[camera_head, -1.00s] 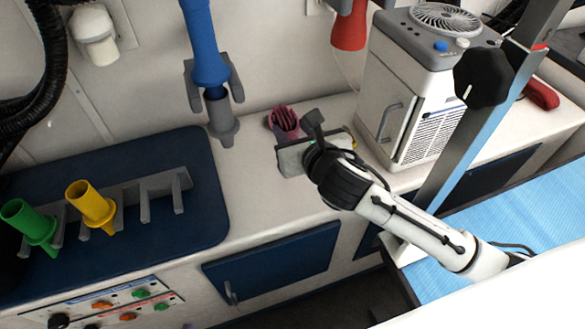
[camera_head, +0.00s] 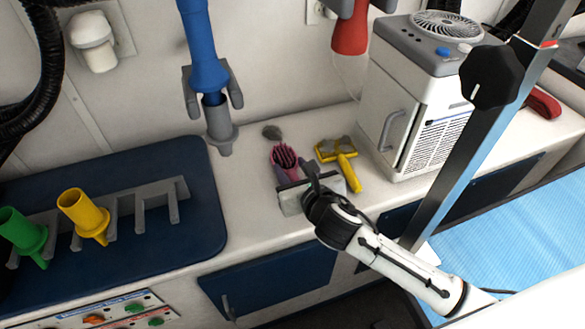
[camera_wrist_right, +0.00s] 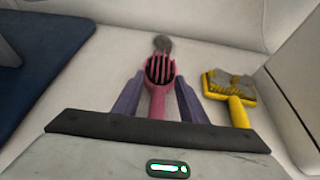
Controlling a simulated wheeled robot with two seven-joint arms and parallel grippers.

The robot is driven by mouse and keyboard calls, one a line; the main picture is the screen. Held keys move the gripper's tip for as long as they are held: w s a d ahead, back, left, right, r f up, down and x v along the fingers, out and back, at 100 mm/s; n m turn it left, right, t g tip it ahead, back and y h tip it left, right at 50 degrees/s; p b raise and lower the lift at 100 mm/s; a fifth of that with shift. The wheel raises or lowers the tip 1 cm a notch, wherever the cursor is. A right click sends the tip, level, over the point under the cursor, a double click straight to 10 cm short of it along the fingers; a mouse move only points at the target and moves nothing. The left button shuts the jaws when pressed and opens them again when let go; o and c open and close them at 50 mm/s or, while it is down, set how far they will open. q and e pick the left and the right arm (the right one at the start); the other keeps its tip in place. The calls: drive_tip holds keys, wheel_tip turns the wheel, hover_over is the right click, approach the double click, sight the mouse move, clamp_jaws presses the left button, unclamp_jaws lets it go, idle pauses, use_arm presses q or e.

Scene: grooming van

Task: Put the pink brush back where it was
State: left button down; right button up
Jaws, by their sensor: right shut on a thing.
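The pink brush (camera_head: 285,158) is over the white counter, bristle head pointing toward the back wall. In the right wrist view, the pink brush (camera_wrist_right: 159,72) has its handle between the two fingers. My right gripper (camera_head: 306,192) is shut on that handle. I cannot tell whether the brush touches the counter or hangs just above it. A small grey tuft (camera_head: 272,132) lies behind the brush head, apart from it; it also shows in the right wrist view (camera_wrist_right: 163,43). My left gripper is not in view.
A yellow tool with a grey-topped head (camera_head: 347,171) lies close to the right of the brush. A white fan-topped cabinet (camera_head: 408,95) stands further right. A blue dryer-like tool (camera_head: 206,70) hangs in a holder at left. A dark blue mat (camera_head: 190,222) with a grey rack lies left.

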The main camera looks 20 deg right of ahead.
drive_tip(key=o, duration=1.3)
drive_tip(key=shift+f, duration=0.1)
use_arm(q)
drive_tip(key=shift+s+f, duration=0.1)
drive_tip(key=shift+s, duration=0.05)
use_arm(e)
drive_tip(key=shift+s+r, duration=0.25)
drive_tip(key=shift+s, duration=0.05)
use_arm(q)
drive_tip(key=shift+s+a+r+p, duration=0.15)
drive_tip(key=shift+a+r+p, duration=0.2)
drive_tip(key=shift+p, duration=0.35)
use_arm(e)
drive_tip(key=v, duration=1.1)
drive_tip(key=shift+s+r, duration=0.15)
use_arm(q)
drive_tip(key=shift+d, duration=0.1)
